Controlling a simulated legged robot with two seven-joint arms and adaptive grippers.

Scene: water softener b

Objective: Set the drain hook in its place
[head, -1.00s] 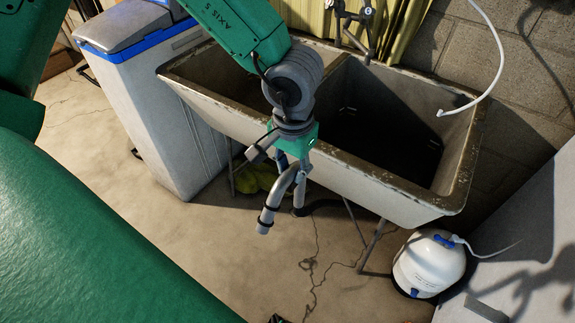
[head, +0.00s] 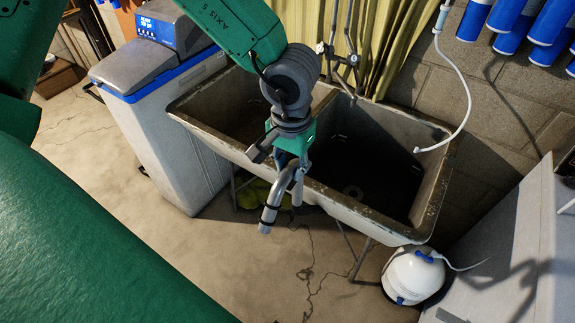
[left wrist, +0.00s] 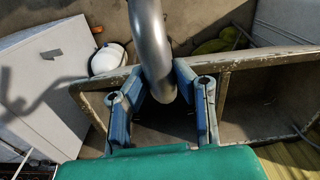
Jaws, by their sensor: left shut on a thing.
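The drain hook (head: 270,212) is a grey curved tube with a dark band near its lower end. My left gripper (head: 290,170) is shut on it near its bend. In the head view the hook hangs by the front rim of the double sink (head: 330,203), its free end pointing down and left. In the left wrist view the hook's tube (left wrist: 152,45) rises between the blue finger pads (left wrist: 160,100), with its bend near the pads. The sink's rim (left wrist: 245,60) lies behind it; I cannot tell whether they touch. My right gripper is not in view.
The water softener (head: 150,100) stands left of the sink. A white tank (head: 413,275) sits on the floor at the right, beside a pale cabinet (head: 500,245). A white hose (head: 467,95) hangs over the sink's right side. A faucet (head: 340,62) stands behind the sink.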

